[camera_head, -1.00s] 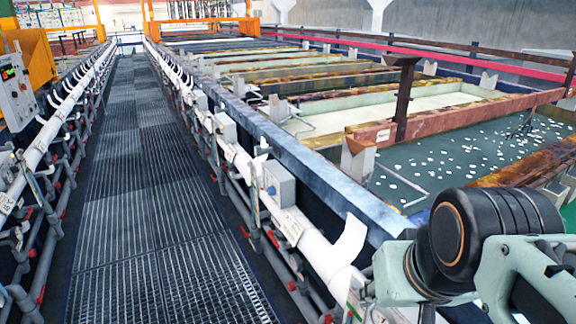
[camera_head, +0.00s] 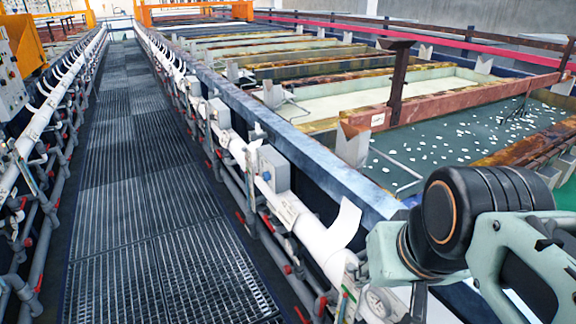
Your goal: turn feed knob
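No part stands out clearly as the feed knob, and I cannot tell which fitting it is. Small red handles (camera_head: 241,217) sit on the grey pipework along the right side of the walkway. A control panel (camera_head: 10,75) with small buttons or knobs too small to tell apart stands at the left edge. My arm's pale green links and black joint show at the lower right, over the tank side. My gripper is out of view.
A dark grated walkway (camera_head: 140,190) runs clear into the distance. White pipes (camera_head: 318,236) with upright flaps and grey boxes (camera_head: 272,168) line its right side. Open tanks (camera_head: 480,137) with rusty edges and a brown post (camera_head: 398,85) lie beyond.

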